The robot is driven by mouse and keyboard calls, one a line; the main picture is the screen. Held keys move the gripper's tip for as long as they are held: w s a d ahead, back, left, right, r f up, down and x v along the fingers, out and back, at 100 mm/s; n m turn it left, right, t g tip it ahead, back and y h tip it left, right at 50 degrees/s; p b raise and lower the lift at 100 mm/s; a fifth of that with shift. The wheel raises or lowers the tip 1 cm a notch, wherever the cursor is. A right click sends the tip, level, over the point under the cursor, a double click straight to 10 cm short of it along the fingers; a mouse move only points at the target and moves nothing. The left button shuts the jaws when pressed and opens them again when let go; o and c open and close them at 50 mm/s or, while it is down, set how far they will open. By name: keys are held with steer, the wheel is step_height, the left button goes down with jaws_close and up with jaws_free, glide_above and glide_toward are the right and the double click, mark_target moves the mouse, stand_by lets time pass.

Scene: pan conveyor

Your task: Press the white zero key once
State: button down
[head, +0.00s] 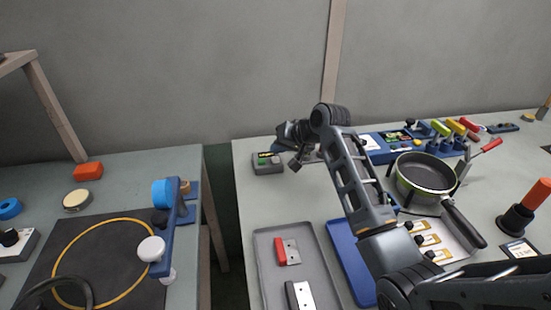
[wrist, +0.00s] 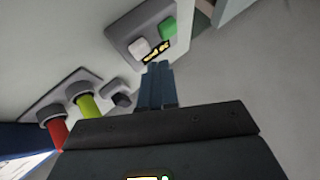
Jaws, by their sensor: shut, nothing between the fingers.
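The white zero key (wrist: 138,47) is a pale rounded button on a small grey box (wrist: 122,32) in the wrist view. A green key (wrist: 168,28) sits beside it, and a dark display with yellow characters (wrist: 156,52) lies along the near side. The grey box also shows in the head view (head: 267,168), at the table's back left. My gripper (wrist: 158,68) is shut and empty. In the wrist view its fingertips show just below the display, right of the white key. I cannot tell whether they touch the box. In the head view my gripper (head: 281,148) is over the box's back right.
In the wrist view a red knob (wrist: 55,130), a yellow-green knob (wrist: 88,106) and a dark block (wrist: 122,99) stand left of my fingers. In the head view a grey tray (head: 262,246) and a pan (head: 424,176) stand on the table.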

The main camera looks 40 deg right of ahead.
mark_target(278, 159)
steer(key=shift+f, duration=0.15)
steer(key=shift+f, duration=0.3)
steer(key=shift+f, duration=0.5)
stand_by(0.9)
stand_by(0.3)
steer(key=shift+r+p, duration=0.85)
steer(key=shift+r, duration=0.1)
step_height(278, 159, up, 5)
steer(key=p, duration=0.4)
steer(key=shift+p, duration=0.4)
stand_by(0.3)
